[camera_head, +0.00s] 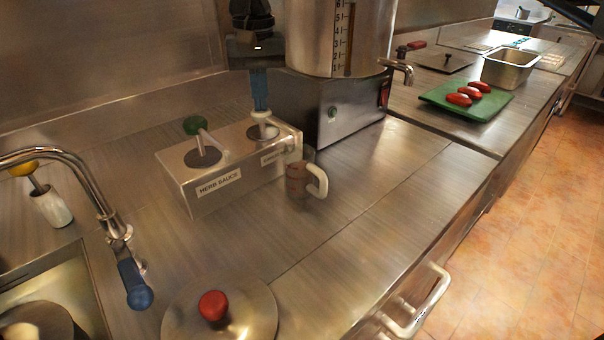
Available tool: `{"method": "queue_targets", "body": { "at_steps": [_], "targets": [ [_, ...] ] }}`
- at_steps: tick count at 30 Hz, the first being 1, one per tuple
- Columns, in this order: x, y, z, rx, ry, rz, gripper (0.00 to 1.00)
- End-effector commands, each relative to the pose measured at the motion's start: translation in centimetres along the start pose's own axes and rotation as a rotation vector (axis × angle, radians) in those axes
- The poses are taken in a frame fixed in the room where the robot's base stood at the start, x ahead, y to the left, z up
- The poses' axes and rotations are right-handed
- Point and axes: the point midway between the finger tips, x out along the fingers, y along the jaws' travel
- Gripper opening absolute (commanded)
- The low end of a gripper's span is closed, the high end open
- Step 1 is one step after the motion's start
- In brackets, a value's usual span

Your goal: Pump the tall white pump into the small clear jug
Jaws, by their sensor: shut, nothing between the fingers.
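The pump's top is partly hidden by the fingers. The small clear jug (296,182) stands upright on the counter near the nozzle, white handle to the right. It looks brown inside.
A green-topped pump (196,126) stands left on the same box. A steel dispenser (340,105) is close to the right. A faucet (90,180) and sink are left, a red-knobbed lid (222,315) is in front. The counter right of the jug is clear.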

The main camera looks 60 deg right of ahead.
Motion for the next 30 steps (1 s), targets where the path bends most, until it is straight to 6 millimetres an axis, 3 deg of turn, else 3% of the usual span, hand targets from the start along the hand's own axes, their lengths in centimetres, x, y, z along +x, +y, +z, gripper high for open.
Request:
{"method": "queue_targets", "body": {
  "at_steps": [8, 30],
  "targets": [
    [0.0, 0.1, 0.1, 0.000, -0.004, 0.002, 0.00],
    [-3.9, 0.0, 0.0, 0.001, -0.002, 0.001, 0.00]
  ]
}}
